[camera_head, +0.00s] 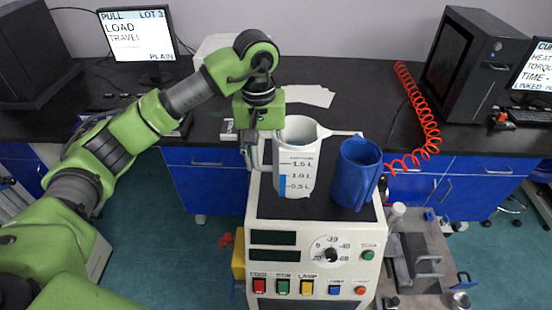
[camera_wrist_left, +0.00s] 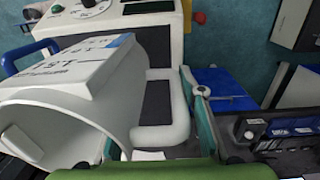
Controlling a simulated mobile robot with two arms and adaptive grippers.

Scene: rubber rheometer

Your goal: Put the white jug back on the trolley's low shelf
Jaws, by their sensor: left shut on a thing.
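The white jug (camera_head: 297,170), with black volume marks and a blue level strip, is upright over the dark top of the white control unit (camera_head: 315,232). I cannot tell whether its base touches that top. My left gripper (camera_head: 256,152) is shut on the jug's handle, on the jug's left side. In the left wrist view the jug (camera_wrist_left: 62,100) fills the left, with its white handle (camera_wrist_left: 180,112) by the fingers. A grey low platform (camera_head: 432,297) at the lower right may be the trolley's shelf; I cannot tell. My right gripper is not in view.
A blue jug (camera_head: 357,172) stands close to the right of the white jug. A red coiled hose (camera_head: 425,115) hangs at the right of the black bench (camera_head: 350,100). Grey blocks (camera_head: 420,262) and small items occupy the grey platform.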

